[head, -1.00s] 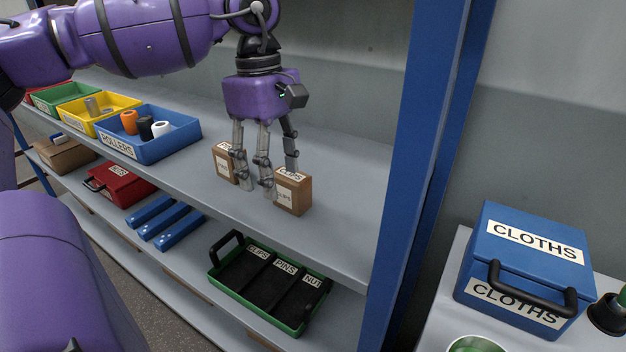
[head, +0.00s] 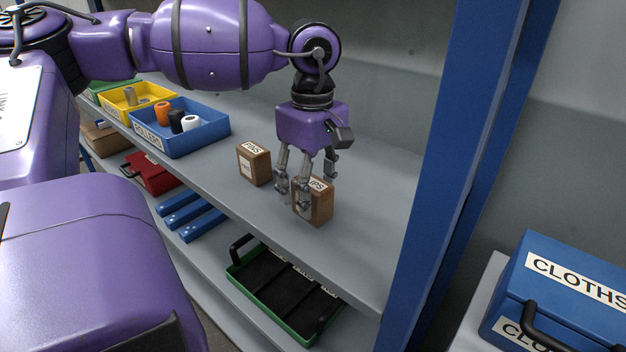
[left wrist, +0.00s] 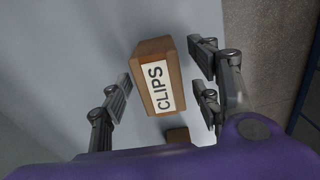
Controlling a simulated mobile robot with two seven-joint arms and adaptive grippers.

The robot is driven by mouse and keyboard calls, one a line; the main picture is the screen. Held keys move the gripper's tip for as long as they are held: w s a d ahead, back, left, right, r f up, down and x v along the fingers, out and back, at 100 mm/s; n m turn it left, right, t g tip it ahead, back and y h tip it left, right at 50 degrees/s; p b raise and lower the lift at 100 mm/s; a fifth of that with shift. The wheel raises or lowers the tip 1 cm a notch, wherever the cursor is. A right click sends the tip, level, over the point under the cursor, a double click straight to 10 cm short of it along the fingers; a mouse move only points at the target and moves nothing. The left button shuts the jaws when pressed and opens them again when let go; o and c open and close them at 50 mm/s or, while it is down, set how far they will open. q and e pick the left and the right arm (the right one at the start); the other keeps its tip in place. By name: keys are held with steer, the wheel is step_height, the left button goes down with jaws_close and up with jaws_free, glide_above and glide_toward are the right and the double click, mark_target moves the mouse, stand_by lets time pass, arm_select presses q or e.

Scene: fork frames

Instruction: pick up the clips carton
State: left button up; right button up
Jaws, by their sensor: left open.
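The clips carton (head: 322,208) is a small brown box with a white label, standing upright on the upper shelf near its front edge. My left gripper (head: 307,188) is over it, pointing down, with its fingers open. In the left wrist view, the clips carton (left wrist: 158,78) shows its CLIPS label between the spread fingers, one at left and two at right, with gaps on both sides. In the head view the fingers cover part of the carton's label. My right gripper is not in view.
A brown pins carton (head: 254,164) stands just left of the clips carton. A blue rollers bin (head: 212,134) is farther left. A blue upright (head: 432,170) bounds the shelf at right. A green tray (head: 262,285) is on the shelf below.

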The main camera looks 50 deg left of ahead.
arm_select(q)
steer(key=c, duration=1.3)
steer(key=shift+c, duration=0.2)
steer(key=shift+r, duration=0.2)
